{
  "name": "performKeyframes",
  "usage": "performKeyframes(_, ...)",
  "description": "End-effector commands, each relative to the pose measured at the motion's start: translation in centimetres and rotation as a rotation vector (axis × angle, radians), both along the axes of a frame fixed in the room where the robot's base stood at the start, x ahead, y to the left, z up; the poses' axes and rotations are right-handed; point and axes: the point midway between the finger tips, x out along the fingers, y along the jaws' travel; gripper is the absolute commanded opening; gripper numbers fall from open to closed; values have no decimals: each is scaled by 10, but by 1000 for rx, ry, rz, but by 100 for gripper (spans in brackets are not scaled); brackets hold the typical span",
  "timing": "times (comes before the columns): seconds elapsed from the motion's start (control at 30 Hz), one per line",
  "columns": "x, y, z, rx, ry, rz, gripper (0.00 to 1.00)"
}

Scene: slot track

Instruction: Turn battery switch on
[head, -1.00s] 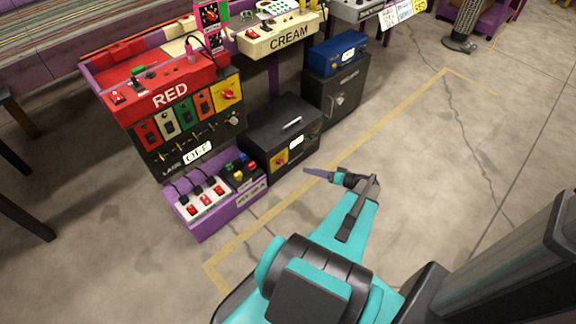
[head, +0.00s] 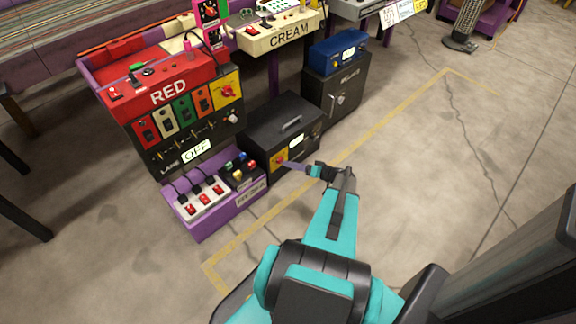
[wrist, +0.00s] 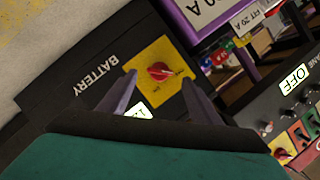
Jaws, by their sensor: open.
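The battery switch is a red rotary knob (wrist: 160,71) on a yellow square plate (wrist: 172,88). It sits on the front of the black battery box (head: 292,127), which stands on the floor. In the wrist view the word BATTERY is printed beside the plate, and a small lit display (wrist: 139,111) is below it. My gripper (wrist: 158,85) is open, with its two purple fingers on either side of the knob in that view. I cannot tell whether they touch it. In the head view my gripper (head: 284,164) covers part of the plate.
A purple tray (head: 209,222) with red switches and a black button box stands left of the battery box. The RED station (head: 165,90) with a lit OFF sign rises behind it. A dark cabinet (head: 338,95) stands to the right. Floor in front is clear.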

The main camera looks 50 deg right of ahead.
Motion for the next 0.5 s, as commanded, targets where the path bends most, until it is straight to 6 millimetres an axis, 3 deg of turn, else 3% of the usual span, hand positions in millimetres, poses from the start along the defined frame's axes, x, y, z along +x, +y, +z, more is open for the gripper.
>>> performKeyframes(0.2,23,5,-7,-1,0,2,58)
performKeyframes(0.5,31,7,-9,0,-1,1,58)
